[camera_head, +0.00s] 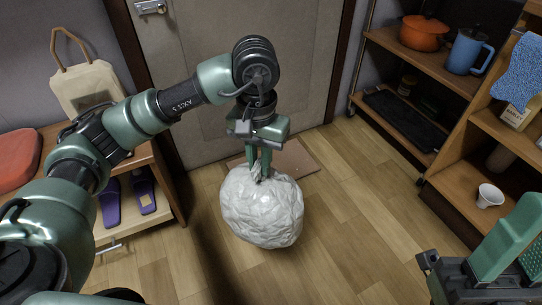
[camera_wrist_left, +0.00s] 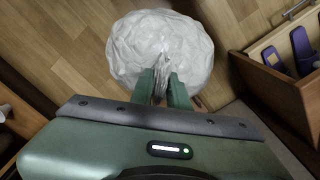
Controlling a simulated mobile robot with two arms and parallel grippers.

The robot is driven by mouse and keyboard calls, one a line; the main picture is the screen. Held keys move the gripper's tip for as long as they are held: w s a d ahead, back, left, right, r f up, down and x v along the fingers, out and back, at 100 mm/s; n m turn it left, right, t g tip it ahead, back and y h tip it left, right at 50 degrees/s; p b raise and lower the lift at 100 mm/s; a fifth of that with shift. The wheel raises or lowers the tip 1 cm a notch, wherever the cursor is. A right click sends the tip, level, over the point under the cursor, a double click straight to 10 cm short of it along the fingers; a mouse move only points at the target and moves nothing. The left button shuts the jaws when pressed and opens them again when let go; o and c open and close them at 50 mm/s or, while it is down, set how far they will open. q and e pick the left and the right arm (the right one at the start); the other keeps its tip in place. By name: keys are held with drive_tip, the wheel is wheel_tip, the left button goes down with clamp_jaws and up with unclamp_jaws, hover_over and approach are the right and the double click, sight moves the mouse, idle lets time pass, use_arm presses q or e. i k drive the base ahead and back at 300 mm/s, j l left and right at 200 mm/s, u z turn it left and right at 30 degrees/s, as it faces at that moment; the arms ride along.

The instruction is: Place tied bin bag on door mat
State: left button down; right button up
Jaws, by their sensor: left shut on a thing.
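The tied bin bag (camera_head: 262,210) is white, round and crinkled, with a gathered neck at its top. My left gripper (camera_head: 260,172) is shut on that neck, and the bag hangs below it. In the left wrist view the bag (camera_wrist_left: 158,45) shows with its neck between the fingers (camera_wrist_left: 161,88). The door mat (camera_head: 298,160) is a flat brown rectangle on the floor in front of the door. The bag hides part of the mat; I cannot tell the gap between them. My right gripper (camera_head: 497,262) is partly in view at the lower right, with no object seen in it.
A grey door (camera_head: 225,110) stands behind the mat. A low shoe cabinet (camera_head: 165,175) with purple slippers (camera_head: 145,196) is at the left. Wooden shelves (camera_head: 400,55) with an orange pot (camera_head: 424,33), a blue jug (camera_head: 468,52) and a white cup (camera_head: 489,196) are at the right. Floor (camera_head: 350,215) between is clear.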

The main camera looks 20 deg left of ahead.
sight(279, 164)
drive_tip(key=i+j, duration=0.3)
drive_tip(key=i+j+z, duration=0.1)
drive_tip(key=i+j, duration=0.2)
drive_tip(key=j, duration=0.15)
drive_tip(key=i+j, duration=0.25)
drive_tip(key=j, duration=0.15)
drive_tip(key=i+j, duration=0.1)
drive_tip(key=i, duration=0.45)
